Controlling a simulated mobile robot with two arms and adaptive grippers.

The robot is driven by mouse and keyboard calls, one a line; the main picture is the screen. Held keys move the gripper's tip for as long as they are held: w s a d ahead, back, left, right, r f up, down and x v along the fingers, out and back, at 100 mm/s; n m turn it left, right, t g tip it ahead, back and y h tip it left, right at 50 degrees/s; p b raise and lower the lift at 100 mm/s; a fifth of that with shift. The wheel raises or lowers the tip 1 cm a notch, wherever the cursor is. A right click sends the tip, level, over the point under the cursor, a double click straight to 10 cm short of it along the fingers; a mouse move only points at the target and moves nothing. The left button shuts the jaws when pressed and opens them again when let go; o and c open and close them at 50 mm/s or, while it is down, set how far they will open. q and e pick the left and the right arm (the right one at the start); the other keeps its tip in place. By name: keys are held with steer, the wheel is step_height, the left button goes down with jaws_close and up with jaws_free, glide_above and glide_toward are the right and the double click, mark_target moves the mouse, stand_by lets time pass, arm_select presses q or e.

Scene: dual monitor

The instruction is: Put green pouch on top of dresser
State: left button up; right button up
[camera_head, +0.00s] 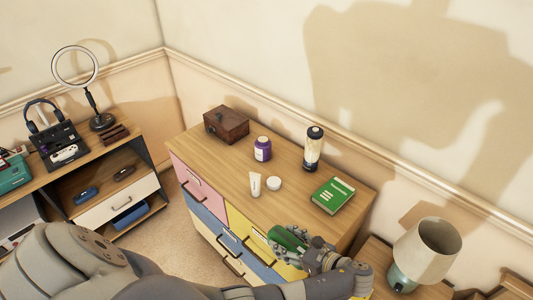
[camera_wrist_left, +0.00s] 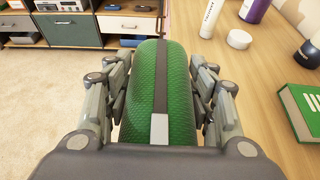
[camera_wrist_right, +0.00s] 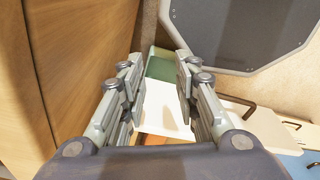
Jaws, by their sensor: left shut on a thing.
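The green pouch (camera_wrist_left: 160,85) has a textured surface with a dark strip and a grey tab. My left gripper (camera_wrist_left: 160,95) is shut on it, with a finger on each side. In the head view the pouch (camera_head: 287,238) shows beside my left gripper (camera_head: 310,252), near the front edge of the dresser. The dresser (camera_head: 205,145) has a wooden top and pink, yellow and blue drawers. In the left wrist view the dresser top (camera_wrist_left: 265,90) lies right of the pouch. My right gripper (camera_wrist_right: 157,80) is open and empty in the right wrist view.
A wooden box (camera_head: 226,124), purple jar (camera_head: 262,149), dark-capped bottle (camera_head: 313,148), white tube (camera_head: 255,185), small white jar (camera_head: 274,183) and green book (camera_head: 333,195) stand or lie on the dresser. A lamp (camera_head: 420,250) stands at right. The top's left front is clear.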

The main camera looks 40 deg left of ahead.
arm_select(q)
steer(key=shift+w, duration=0.15)
steer(key=w+a+b, duration=0.2)
steer(key=w+b, duration=0.2)
steer(key=w+a+f+b, duration=0.1)
steer(key=w+a+b, duration=0.2)
steer(key=w+b, duration=0.1)
steer(key=w+a+b, duration=0.2)
steer(key=w+b, duration=0.2)
steer(key=b, duration=0.2)
steer(key=shift+a+f, duration=0.15)
steer(key=shift+f, duration=0.15)
steer(key=shift+w+a+r+b, duration=0.15)
steer(key=shift+w+a+b, duration=0.2)
steer(key=shift+w+b, duration=0.4)
step_height(320, 180, down, 4)
steer(key=b, duration=0.5)
steer(key=shift+s+r, duration=0.15)
steer(key=shift+r, duration=0.2)
steer(key=o, duration=1.1)
steer(key=shift+f, duration=0.2)
